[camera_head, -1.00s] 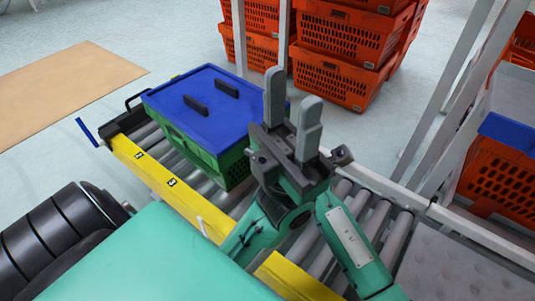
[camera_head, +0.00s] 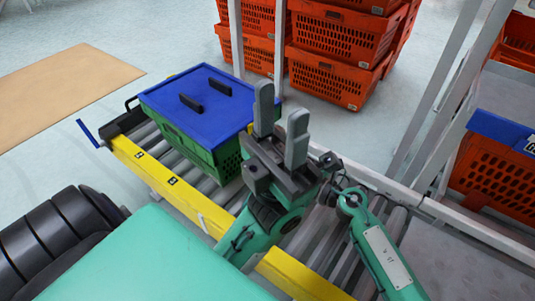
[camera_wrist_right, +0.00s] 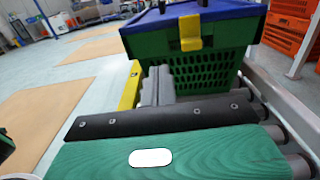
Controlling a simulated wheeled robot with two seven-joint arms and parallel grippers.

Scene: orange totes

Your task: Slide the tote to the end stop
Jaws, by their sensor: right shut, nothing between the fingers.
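The tote, a green crate (camera_head: 183,147) with a blue lid and two black lid grips, sits on the roller conveyor. In the right wrist view its near side (camera_wrist_right: 208,72) has a yellow latch. The dark end stop (camera_head: 126,121) is at the conveyor's far left end, close to the tote; I cannot tell whether they touch. My left gripper (camera_head: 280,122) is open and empty, fingers up, beside the tote's right end. My right gripper (camera_wrist_right: 160,86) is shut and empty, close to the tote's near side; contact is unclear.
A yellow rail (camera_head: 190,200) runs along the conveyor's near side and a grey rail (camera_head: 375,180) along its far side. Orange crates (camera_head: 330,75) stand stacked behind, with another crate (camera_head: 490,165) at right. Grey posts rise near the right part.

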